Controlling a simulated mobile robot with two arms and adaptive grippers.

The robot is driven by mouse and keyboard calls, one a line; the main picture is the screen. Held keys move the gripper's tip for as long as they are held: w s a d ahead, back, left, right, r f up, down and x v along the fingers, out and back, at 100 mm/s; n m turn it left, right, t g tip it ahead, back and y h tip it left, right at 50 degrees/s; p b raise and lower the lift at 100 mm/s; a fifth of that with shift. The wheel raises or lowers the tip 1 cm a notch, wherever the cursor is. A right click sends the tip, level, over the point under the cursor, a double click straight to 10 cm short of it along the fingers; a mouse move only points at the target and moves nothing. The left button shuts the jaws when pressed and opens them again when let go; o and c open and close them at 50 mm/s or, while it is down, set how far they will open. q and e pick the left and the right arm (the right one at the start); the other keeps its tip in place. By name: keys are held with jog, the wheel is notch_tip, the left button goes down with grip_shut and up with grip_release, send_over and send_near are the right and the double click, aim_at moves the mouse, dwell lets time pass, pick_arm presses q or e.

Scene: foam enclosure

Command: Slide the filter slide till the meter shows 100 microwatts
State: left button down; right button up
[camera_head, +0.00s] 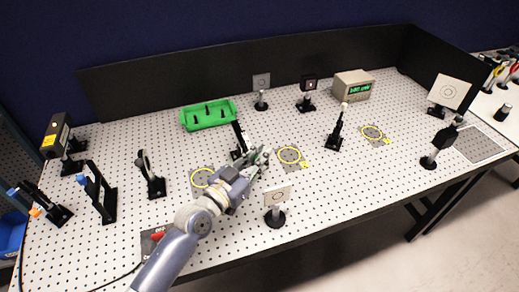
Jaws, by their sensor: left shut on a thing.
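My left gripper (262,160) reaches in from the lower left, low over the perforated table. It is shut on a small part that I take to be the filter slide; the fingers and wrist largely hide it. The meter (352,85) is a beige box at the back right, with a lit green display whose digits are too small to read surely. My right gripper is not in view.
A white target card (278,197) on a post stands close to the right of my arm. A green tray (209,115) lies behind. Yellow rings (290,155) mark the table. Other posts (151,174) stand left; a black wall (250,65) closes the back.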

pick_arm(q)
jog(key=c, duration=1.6)
grip_release()
jog(key=shift+s+f, duration=0.25)
jog(key=shift+f, duration=0.05)
jog(key=shift+o, duration=0.4)
jog(key=shift+s+a+r, duration=0.25)
jog(key=shift+s, duration=0.05)
jog(key=shift+w, duration=0.1)
jog(key=v, duration=1.2)
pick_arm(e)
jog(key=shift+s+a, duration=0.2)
pick_arm(q)
jog(key=shift+a, duration=0.1)
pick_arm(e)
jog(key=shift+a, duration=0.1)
